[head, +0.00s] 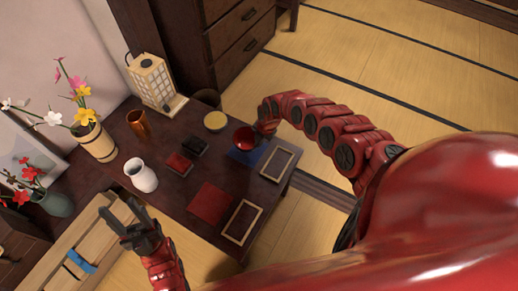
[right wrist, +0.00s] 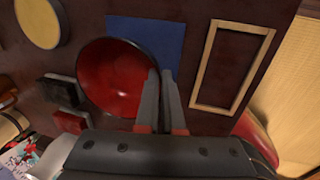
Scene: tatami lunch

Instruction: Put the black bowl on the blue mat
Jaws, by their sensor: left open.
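The black bowl (head: 244,138) has a red inside and a thin dark rim. It fills the left middle of the right wrist view (right wrist: 112,78). The blue mat (head: 262,153) lies flat on the dark table. The bowl overlaps part of the mat in both views; I cannot tell whether it touches it. My right gripper (head: 265,130) is at the bowl's rim, its two fingers (right wrist: 159,74) close together with the rim between them. My left gripper (head: 120,210) is open and empty, left of the table's front part, far from the bowl.
A wooden frame tray (head: 277,164) lies right beside the mat (right wrist: 193,98). A yellow-topped round dish (head: 215,121), small dark and red boxes (head: 179,164), a white jug (head: 141,175), a brown cup (head: 138,123) and a lantern (head: 152,82) also stand on the table.

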